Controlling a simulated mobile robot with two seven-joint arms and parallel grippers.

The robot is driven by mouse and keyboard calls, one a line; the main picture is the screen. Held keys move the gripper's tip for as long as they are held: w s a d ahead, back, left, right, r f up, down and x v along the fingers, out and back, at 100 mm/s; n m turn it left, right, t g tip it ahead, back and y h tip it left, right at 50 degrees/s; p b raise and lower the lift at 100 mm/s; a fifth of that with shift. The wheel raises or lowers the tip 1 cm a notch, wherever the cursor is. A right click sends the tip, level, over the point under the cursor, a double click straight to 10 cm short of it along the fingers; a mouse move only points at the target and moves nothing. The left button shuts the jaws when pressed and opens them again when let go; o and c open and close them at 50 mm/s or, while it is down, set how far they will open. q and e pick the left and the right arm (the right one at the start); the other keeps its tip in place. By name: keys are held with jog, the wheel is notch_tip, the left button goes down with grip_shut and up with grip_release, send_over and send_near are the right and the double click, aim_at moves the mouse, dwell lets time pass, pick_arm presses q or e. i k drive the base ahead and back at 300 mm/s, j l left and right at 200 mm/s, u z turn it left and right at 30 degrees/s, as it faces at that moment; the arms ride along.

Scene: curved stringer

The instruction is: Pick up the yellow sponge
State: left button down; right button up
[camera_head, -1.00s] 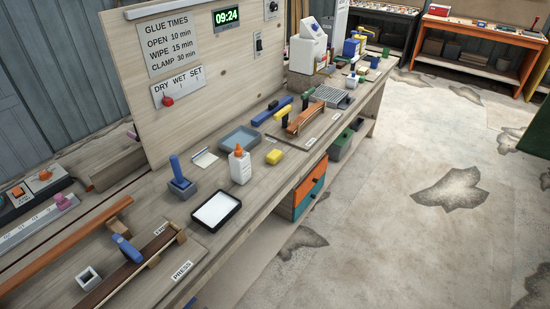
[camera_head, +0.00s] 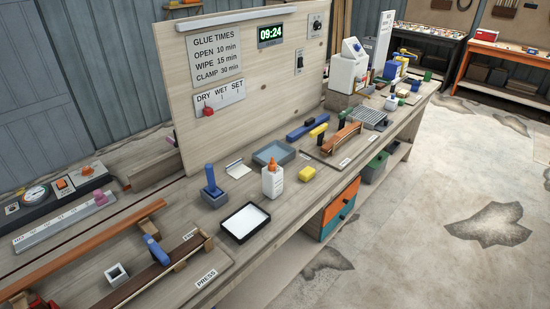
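Nothing covers the sponge. Neither of my grippers shows in the head view.
A black-rimmed tray with a white surface (camera_head: 245,221) and a blue-handled tool (camera_head: 212,187) stand left of the bottle. A clamp on a board (camera_head: 342,138) lies to the right. An upright wooden panel (camera_head: 270,83) backs the bench. Open floor lies on the right.

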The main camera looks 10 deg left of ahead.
aim_at(305, 174)
jog(key=i+l, duration=0.4)
jog(key=i+l+u, duration=0.2)
jog(key=i+l, duration=0.2)
jog(key=i+l+u, duration=0.25)
jog(key=i+l, duration=0.15)
jog(key=l+u, duration=0.15)
jog(key=u, duration=1.1)
